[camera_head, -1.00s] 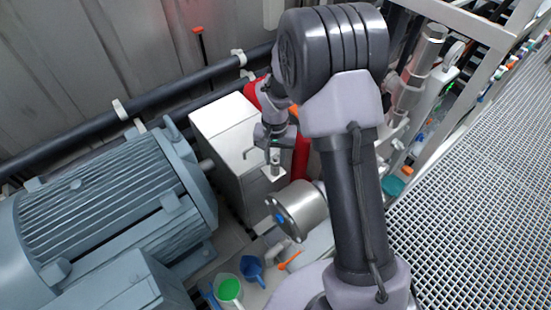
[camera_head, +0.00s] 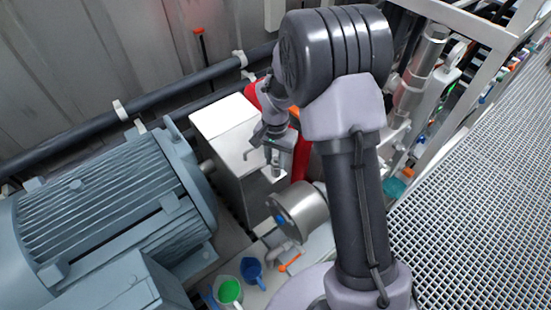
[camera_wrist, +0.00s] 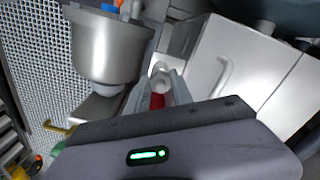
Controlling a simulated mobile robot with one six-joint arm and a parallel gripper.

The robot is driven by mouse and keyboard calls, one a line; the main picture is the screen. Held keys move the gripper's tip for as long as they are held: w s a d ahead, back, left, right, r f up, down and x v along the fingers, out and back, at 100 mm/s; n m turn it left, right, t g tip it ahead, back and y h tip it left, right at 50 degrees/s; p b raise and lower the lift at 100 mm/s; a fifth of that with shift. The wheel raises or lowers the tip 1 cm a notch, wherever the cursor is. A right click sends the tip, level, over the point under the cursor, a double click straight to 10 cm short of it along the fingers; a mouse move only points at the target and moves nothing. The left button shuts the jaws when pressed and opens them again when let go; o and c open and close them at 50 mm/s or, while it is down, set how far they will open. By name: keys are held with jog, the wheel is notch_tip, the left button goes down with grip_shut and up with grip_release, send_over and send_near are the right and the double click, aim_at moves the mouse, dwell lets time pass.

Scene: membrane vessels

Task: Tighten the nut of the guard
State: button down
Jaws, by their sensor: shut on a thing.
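The guard is a pale grey metal box with a white top (camera_head: 224,116) and a bent handle, between the motor and the round metal vessel. It also shows in the wrist view (camera_wrist: 245,62), right of my gripper. A small flange (camera_head: 273,176) sticks out from its near right side. My gripper (camera_head: 275,158) is low over this flange. In the wrist view my gripper (camera_wrist: 160,84) has its fingers close together around a small pale round part, which seems to be the nut (camera_wrist: 160,68). The fingers hide much of it. Something red shows between the fingers.
A large blue-grey motor (camera_head: 110,210) fills the left. A steel cylinder (camera_head: 298,212) stands close below my gripper, and a red column (camera_head: 301,158) just right of it. Blue and green cups (camera_head: 229,290) lie at the bottom. Metal grating (camera_head: 480,190) covers the right.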

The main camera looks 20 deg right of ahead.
aim_at(276, 162)
jog(key=c, duration=1.1)
grip_release()
jog(key=shift+r, duration=0.1)
notch_tip(276, 162, up, 17)
jog(key=p, duration=0.6)
jog(key=shift+r, duration=0.15)
jog(key=s+a+r+n+t+b, duration=0.1)
jog(key=s+r+t, duration=0.1)
jog(key=s+r, duration=0.55)
jog(key=s+a+r+t, duration=0.1)
jog(key=s, duration=0.4)
jog(key=s+a+r+n+t+y+b, duration=0.1)
jog(key=s, duration=0.5)
jog(key=s+a+r+n+t+y+b, duration=0.1)
jog(key=s, duration=0.4)
jog(key=shift+s+r+t, duration=0.1)
jog(key=shift+s+t, duration=0.25)
jog(key=shift+t, duration=0.05)
